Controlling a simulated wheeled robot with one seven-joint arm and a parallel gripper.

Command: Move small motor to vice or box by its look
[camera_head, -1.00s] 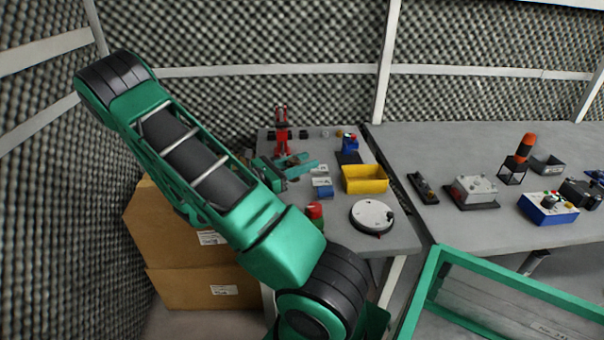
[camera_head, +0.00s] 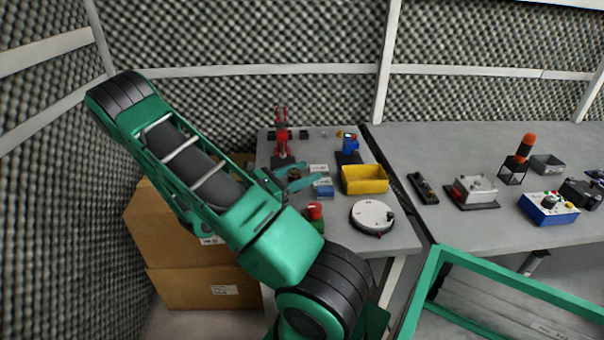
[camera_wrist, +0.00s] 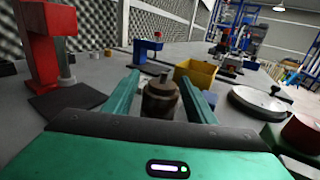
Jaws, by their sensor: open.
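The small motor (camera_wrist: 160,99) is a short upright cylinder, brown and rusty-looking, with a stub on top. In the wrist view it stands between the two teal fingers of my gripper (camera_wrist: 163,97), with gaps on both sides; its lower part is hidden. In the head view my gripper (camera_head: 300,179) is open low over the left table, left of the yellow box (camera_head: 366,190). The yellow box also shows behind the right finger in the wrist view (camera_wrist: 196,72). A blue device (camera_head: 350,145) on a dark plate, possibly the vice, stands behind the box.
A red stand (camera_head: 282,130) rises at the table's back left. A blue block (camera_head: 323,191), a round white-topped disc (camera_head: 372,215) and a red-topped green item (camera_head: 314,213) lie close by. Several devices stand on the right table (camera_head: 450,150).

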